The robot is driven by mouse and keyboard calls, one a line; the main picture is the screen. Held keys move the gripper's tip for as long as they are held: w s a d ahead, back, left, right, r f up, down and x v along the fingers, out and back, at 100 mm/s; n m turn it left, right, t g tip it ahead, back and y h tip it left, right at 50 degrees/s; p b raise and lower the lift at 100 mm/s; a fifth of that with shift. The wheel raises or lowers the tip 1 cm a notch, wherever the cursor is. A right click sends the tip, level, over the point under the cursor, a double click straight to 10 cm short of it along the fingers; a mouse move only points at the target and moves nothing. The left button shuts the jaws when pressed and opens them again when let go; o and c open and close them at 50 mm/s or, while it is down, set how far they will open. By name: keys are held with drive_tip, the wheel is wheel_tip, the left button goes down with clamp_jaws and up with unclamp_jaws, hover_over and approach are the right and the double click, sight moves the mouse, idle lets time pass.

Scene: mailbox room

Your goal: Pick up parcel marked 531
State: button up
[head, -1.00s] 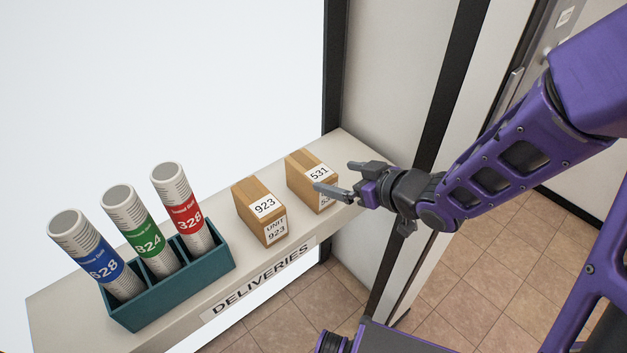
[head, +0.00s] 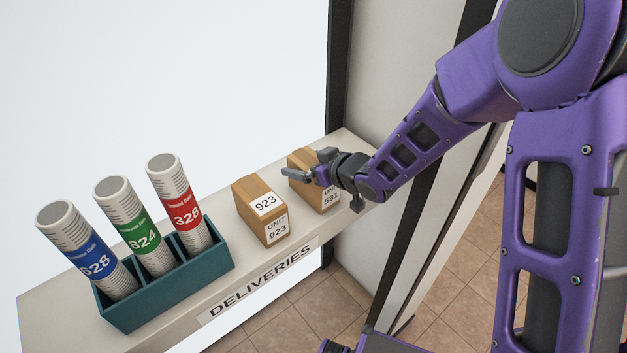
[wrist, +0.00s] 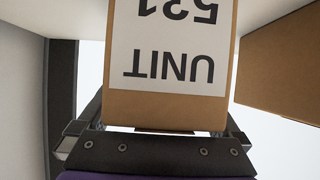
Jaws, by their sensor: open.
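The parcel marked 531 (head: 331,200) is a brown cardboard box with white labels, standing on the right part of the deliveries shelf. My gripper (head: 304,164) is open and covers the upper part of the parcel in the head view. In the wrist view the parcel's UNIT label (wrist: 170,50) appears upside down and close. The box face lies in line with the gap between my gripper's fingers (wrist: 160,128). I cannot tell how far the fingers reach along its sides. No contact is clear.
A similar parcel marked 923 (head: 262,212) stands just left of it; a brown box, likely the same one, fills the right of the wrist view (wrist: 285,65). A teal rack (head: 172,290) with three tubes stands at the shelf's left. A wall bounds the shelf's right end.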

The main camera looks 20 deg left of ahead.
clamp_jaws()
idle(0.5)
